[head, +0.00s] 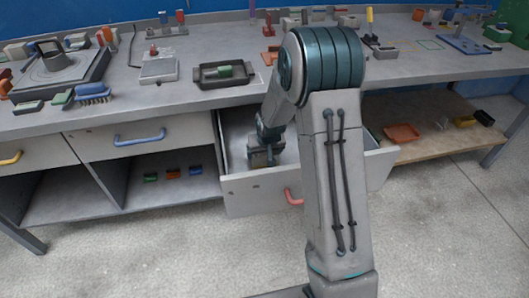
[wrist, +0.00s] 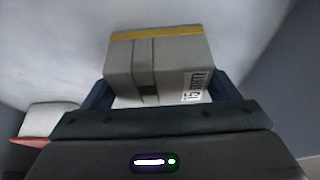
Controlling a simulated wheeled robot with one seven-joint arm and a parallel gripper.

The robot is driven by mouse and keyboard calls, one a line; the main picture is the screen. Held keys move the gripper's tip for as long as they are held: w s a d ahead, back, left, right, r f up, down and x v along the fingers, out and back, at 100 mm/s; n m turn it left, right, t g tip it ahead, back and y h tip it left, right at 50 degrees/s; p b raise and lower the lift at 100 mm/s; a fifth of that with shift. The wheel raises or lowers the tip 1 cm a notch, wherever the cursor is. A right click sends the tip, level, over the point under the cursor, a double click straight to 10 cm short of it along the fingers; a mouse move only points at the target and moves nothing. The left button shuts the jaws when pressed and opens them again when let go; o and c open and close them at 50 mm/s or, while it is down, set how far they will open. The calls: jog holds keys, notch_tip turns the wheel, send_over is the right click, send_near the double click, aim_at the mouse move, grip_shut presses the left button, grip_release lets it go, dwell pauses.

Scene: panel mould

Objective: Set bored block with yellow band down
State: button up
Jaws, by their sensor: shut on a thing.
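The bored block with yellow band (wrist: 155,68) is a grey block between the fingers of my gripper (wrist: 158,92) in the wrist view. A yellow band runs along its far edge, and a printed label shows on its near right side. My gripper is shut on it. In the head view my gripper (head: 264,160) is low inside the open drawer (head: 240,187), at its left part. The block is hard to make out there. Whether it touches the drawer floor I cannot tell.
The drawer with a red handle (head: 293,197) is pulled out below the workbench (head: 210,97). Its walls stand close around my gripper. In the wrist view a pale object (wrist: 50,118) with a red part lies at the left. A black tray (head: 222,74) stands on the bench above.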

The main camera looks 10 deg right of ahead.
jog(key=o, duration=1.1)
jog(key=shift+r, duration=0.25)
jog(key=p+v, duration=0.1)
jog(key=v, duration=1.1)
jog(key=shift+g, duration=0.6)
jog(key=s+r, duration=0.2)
jog(key=s, duration=0.2)
jog(key=s+r, duration=0.2)
jog(key=s, duration=0.3)
jog(key=s+r, duration=0.3)
jog(key=s, duration=0.2)
jog(key=shift+d, duration=0.2)
jog(key=shift+g, duration=0.6)
jog(key=s, duration=0.4)
jog(key=s+r, duration=0.1)
jog(key=s, duration=0.6)
jog(key=shift+s+a+r, duration=0.15)
jog(key=shift+s+r, duration=0.1)
jog(key=shift+s, duration=0.15)
